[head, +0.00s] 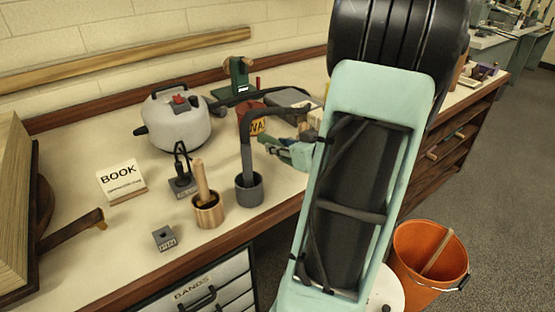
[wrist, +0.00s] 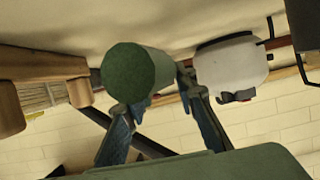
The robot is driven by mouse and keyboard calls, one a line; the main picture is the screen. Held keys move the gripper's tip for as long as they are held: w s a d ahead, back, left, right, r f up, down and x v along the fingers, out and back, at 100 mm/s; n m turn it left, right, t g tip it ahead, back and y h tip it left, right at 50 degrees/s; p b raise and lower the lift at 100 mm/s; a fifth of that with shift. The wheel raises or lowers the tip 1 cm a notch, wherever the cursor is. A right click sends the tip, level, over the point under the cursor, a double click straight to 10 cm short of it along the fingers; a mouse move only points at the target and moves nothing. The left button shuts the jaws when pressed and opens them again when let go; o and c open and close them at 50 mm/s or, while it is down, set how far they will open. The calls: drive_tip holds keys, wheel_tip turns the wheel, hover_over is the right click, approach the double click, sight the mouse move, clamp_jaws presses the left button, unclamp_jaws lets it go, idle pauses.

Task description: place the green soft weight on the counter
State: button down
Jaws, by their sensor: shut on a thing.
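The green soft weight (wrist: 128,72) is a dark green cylinder, seen with its round end toward the camera in the wrist view. My gripper (wrist: 162,88) is shut on it, with one finger partly hidden behind it. In the head view, my gripper (head: 290,150) shows only in part beside my large arm link, and I cannot clearly make out the weight there. The counter (head: 120,235) is a long pale top with a brown edge. I cannot tell whether the weight touches it.
A grey pot (head: 178,125), a BOOK card (head: 122,182), a wooden mortar (head: 208,212), a dark grey cup (head: 249,190) and a small grey block (head: 164,238) stand on the counter. An orange bucket (head: 415,275) is on the floor. The counter's front left has bare room.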

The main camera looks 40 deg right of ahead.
drive_tip(key=shift+f+b, duration=0.65)
drive_tip(key=shift+f, duration=1)
drive_tip(key=shift+f, duration=0.15)
drive_tip(key=c, duration=1.6)
unclamp_jaws()
drive_tip(key=shift+s+r, duration=0.3)
drive_tip(key=shift+r, duration=0.05)
drive_tip(key=p+v, duration=0.4)
drive_tip(key=v, duration=0.7)
drive_tip(key=shift+s, duration=0.2)
